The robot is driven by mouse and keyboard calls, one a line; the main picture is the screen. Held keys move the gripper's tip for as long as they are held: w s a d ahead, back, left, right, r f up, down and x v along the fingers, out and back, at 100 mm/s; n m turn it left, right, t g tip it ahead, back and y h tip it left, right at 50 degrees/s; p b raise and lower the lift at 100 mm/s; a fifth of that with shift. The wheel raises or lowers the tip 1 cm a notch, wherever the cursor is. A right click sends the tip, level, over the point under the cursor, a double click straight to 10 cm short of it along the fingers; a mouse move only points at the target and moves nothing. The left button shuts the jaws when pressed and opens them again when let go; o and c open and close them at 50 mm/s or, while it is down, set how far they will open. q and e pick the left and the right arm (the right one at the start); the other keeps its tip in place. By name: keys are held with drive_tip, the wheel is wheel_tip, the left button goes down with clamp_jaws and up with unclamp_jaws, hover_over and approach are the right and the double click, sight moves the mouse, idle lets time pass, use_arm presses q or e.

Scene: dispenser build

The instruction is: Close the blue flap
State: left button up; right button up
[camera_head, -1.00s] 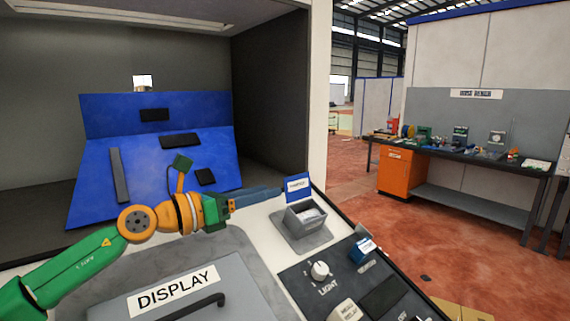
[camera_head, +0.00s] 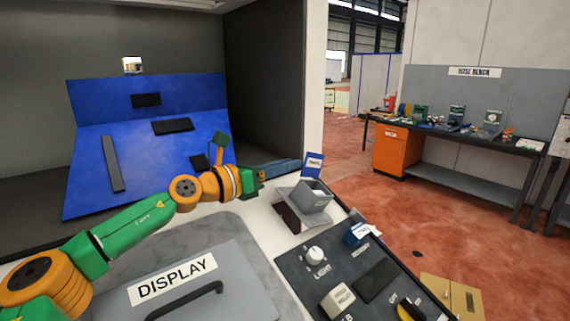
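The small blue flap (camera_head: 313,165) with a white label stands raised at the back of a small grey bin (camera_head: 313,196) on the console. The bin looks tilted and shifted, and a dark opening (camera_head: 289,216) shows beside it in its base. My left gripper (camera_head: 290,166) reaches in from the left, its blue-grey fingers just left of the flap. Contact between fingertips and flap is unclear. The fingers overlap from this side, so their gap is hidden. My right gripper is out of view.
A grey lid marked DISPLAY with a black handle (camera_head: 185,300) lies in front. A dark control panel (camera_head: 325,270) with a white knob (camera_head: 314,254) and a blue switch (camera_head: 355,233) is at the right. A large blue board (camera_head: 150,160) stands behind my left arm.

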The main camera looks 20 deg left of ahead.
use_arm(q)
drive_tip(key=shift+w+a, duration=0.1)
drive_tip(key=shift+a, duration=0.1)
clamp_jaws()
drive_tip(key=shift+w+a+f, duration=0.2)
drive_tip(key=shift+w, duration=0.05)
drive_tip(key=shift+d, duration=0.1)
drive_tip(key=shift+s+r, duration=0.1)
drive_tip(key=shift+r, duration=0.05)
idle(0.3)
drive_tip(key=o, duration=0.5)
unclamp_jaws()
drive_tip(key=shift+v, duration=4.05)
